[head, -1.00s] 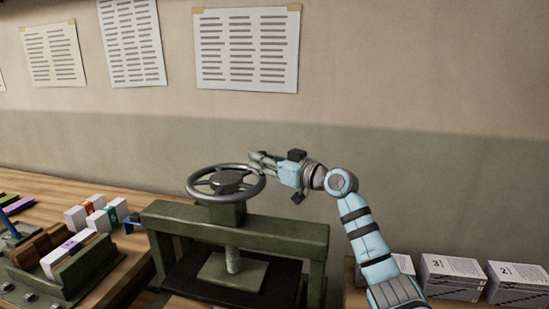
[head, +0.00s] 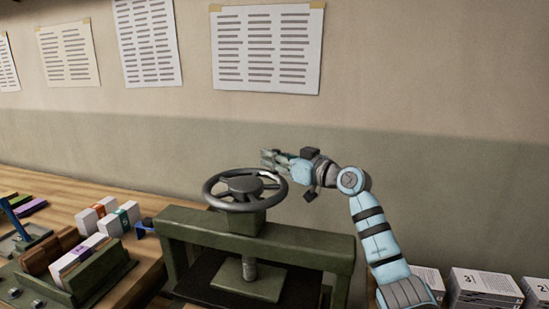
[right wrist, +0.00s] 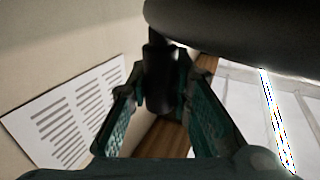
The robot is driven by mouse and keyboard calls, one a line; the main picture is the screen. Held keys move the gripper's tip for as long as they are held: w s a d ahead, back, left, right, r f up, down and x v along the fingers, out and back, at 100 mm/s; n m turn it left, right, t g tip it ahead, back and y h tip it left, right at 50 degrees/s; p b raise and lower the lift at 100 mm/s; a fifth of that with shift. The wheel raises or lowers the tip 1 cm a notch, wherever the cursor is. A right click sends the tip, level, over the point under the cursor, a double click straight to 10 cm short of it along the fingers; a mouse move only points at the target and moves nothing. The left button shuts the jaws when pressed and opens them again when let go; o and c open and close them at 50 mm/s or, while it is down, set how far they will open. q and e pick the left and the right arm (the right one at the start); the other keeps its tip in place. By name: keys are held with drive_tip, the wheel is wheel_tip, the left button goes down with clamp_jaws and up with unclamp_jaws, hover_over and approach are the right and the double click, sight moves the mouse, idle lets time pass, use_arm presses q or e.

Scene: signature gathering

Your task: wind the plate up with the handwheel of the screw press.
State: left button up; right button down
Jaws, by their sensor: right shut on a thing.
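The dark grey handwheel (head: 213,194) sits on top of the green screw press (head: 300,249). Below the press's crossbeam, its screw (head: 249,268) carries the green plate (head: 250,288), above a dark bed. My right gripper (head: 268,159) is at the far right side of the wheel's rim. In the right wrist view, its fingers (right wrist: 158,125) are shut on a dark upright handle (right wrist: 158,80) by the rim. The wheel (right wrist: 240,35) fills the top right there. In the head view, the fingers hide the handle. My left gripper is not in view.
Left of the press, a wooden bench (head: 120,190) bears book-like blocks (head: 97,216) and a green holder (head: 85,270). Paper stacks (head: 485,287) stand at the lower right. Sheets (head: 267,48) hang on the wall behind. The space above the wheel is clear.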

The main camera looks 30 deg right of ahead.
idle(0.4)
drive_tip(key=c, duration=1.7)
unclamp_jaws()
drive_tip(key=shift+o, duration=1.4)
drive_tip(key=shift+w, duration=0.15)
drive_tip(key=shift+w+f, duration=0.1)
drive_tip(key=shift+f, duration=0.05)
drive_tip(key=shift+d, duration=0.1)
drive_tip(key=v, duration=1.2)
